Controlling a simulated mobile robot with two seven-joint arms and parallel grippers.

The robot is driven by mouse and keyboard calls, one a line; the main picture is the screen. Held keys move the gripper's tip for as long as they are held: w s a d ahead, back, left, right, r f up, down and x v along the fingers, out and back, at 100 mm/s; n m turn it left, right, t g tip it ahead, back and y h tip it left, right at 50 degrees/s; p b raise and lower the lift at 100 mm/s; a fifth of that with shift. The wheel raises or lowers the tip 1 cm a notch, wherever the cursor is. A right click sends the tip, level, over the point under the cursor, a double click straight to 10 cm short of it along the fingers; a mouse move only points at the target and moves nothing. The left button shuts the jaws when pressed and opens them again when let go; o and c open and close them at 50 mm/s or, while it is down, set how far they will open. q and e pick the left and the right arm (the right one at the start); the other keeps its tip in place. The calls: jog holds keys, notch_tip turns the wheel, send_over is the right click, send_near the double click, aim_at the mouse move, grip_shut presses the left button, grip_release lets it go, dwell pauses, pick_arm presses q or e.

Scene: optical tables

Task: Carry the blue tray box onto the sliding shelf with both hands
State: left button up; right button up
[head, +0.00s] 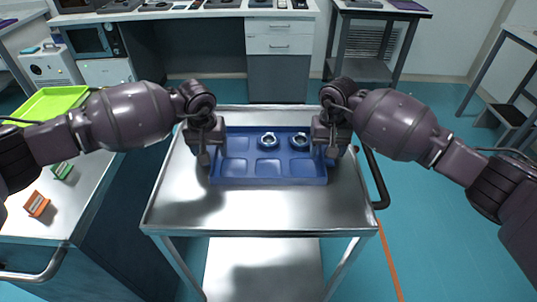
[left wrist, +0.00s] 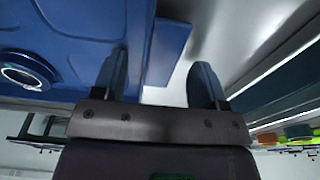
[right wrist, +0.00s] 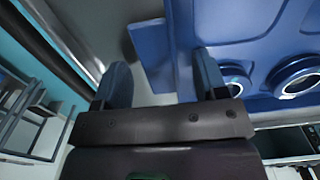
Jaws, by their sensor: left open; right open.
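The blue tray box (head: 268,181) lies flat on a steel cart top (head: 260,210), with two ring-shaped parts (head: 268,140) (head: 299,140) in its back compartments. My left gripper (head: 205,157) is open at the tray's left end. In the left wrist view its fingers (left wrist: 160,85) stand either side of the tray's blue end flange (left wrist: 168,50). My right gripper (head: 333,153) is open at the tray's right end. In the right wrist view its fingers (right wrist: 157,85) also straddle an end flange (right wrist: 150,45). I cannot identify a sliding shelf.
The cart has a black handle (head: 379,180) on its right and a lower shelf (head: 262,275). A counter at the left holds a green tray (head: 50,103) and small orange (head: 37,204) and green (head: 62,171) items. A drawer bench (head: 280,50) stands behind. Floor is clear at right.

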pick_arm(q)
jog(key=c, duration=1.1)
pick_arm(e)
jog(key=c, duration=1.1)
pick_arm(q)
jog(key=shift+r, duration=0.15)
pick_arm(e)
jog(key=shift+r, duration=0.15)
